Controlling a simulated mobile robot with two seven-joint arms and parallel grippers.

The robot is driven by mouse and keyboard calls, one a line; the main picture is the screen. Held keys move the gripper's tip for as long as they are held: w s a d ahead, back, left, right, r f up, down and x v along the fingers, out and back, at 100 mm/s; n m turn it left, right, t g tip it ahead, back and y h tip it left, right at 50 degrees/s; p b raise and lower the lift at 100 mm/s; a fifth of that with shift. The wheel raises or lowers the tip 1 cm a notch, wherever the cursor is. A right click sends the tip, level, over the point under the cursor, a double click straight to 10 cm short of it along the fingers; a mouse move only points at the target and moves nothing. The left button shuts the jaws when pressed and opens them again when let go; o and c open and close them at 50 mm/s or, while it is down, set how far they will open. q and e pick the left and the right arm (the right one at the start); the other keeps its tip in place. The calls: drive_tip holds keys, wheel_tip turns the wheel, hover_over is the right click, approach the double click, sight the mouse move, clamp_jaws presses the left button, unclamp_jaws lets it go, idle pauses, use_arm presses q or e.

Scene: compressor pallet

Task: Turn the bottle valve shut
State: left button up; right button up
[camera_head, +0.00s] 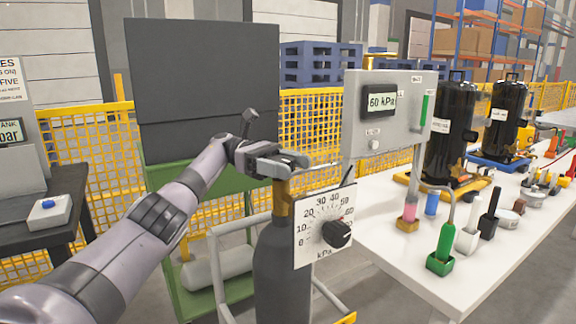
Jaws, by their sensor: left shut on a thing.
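A dark grey gas bottle (282,270) stands upright in the middle of the head view, with a brass-coloured valve (281,197) on top. My left gripper (290,165) is at the top of the valve, shut on the valve's upper end, which its fingers mostly hide. A white dial plate (318,226) marked in kPa is in front of the valve, with a black knob (337,234) at its lower right. My right gripper is not in view.
A white table (415,285) on the right carries a grey panel reading 60 kPa (381,101), black cylinders (451,130) and several small tools in coloured holders. A green-framed dark board (205,85) and yellow fence (313,125) stand behind. A pale cart rail (222,245) is beside the bottle.

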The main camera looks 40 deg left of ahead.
use_arm(q)
drive_tip(key=o, duration=1)
drive_tip(key=shift+c, duration=0.2)
drive_tip(key=shift+r, duration=0.15)
wheel_tip(320, 180, up, 10)
drive_tip(key=shift+f+p, duration=0.2)
drive_tip(key=shift+p, duration=0.75)
wheel_tip(320, 180, up, 9)
drive_tip(key=p, duration=0.7)
hover_over(288, 161)
drive_tip(key=shift+w+r+p, duration=0.1)
drive_tip(key=shift+r+p, duration=0.55)
drive_tip(key=shift+p, duration=0.05)
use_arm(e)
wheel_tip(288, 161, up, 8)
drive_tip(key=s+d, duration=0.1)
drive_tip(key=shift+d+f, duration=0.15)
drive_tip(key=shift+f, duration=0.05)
